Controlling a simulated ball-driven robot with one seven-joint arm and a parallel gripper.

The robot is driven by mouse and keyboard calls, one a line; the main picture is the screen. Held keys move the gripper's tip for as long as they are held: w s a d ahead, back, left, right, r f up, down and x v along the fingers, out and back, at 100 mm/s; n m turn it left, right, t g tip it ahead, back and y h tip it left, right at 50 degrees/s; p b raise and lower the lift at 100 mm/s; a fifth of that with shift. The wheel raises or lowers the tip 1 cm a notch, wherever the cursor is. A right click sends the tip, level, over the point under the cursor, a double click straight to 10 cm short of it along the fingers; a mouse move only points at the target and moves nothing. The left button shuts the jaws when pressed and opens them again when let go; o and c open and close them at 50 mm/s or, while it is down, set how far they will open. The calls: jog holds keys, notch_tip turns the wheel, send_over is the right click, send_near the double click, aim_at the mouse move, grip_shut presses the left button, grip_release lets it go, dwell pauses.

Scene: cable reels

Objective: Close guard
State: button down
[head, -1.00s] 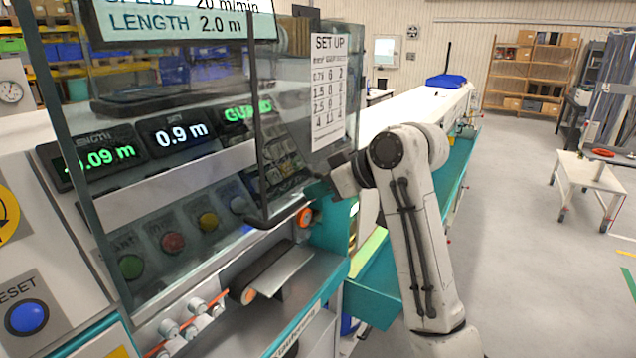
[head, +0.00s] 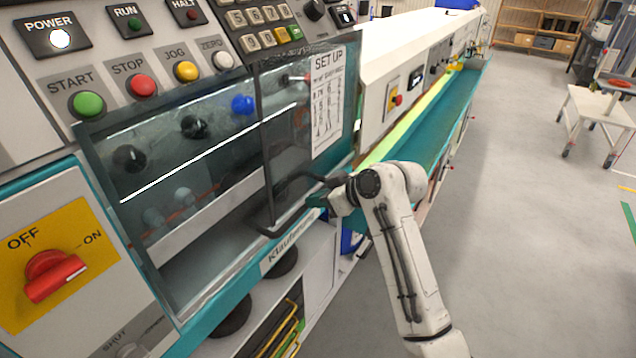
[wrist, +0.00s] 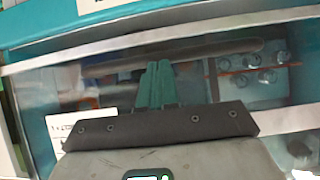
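The guard (head: 190,195) is a clear panel with a dark frame on the front of the machine. In the head view it hangs down over the work area, its lower edge close to the teal sill (head: 212,312); I cannot tell if it touches. Its dark bar handle (head: 269,190) stands out at the right and also crosses the wrist view (wrist: 215,47).
Buttons (head: 140,86) and a keypad (head: 265,30) line the panel above the guard. A red OFF/ON switch (head: 55,275) is at the lower left. A teal trough (head: 425,135) runs back to the right. Grey floor lies open at right, with a white cart (head: 600,110).

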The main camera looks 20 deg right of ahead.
jog(key=shift+a+f+b, duration=0.1)
jog(key=shift+f+b, duration=0.5)
jog(key=shift+f, duration=1.5)
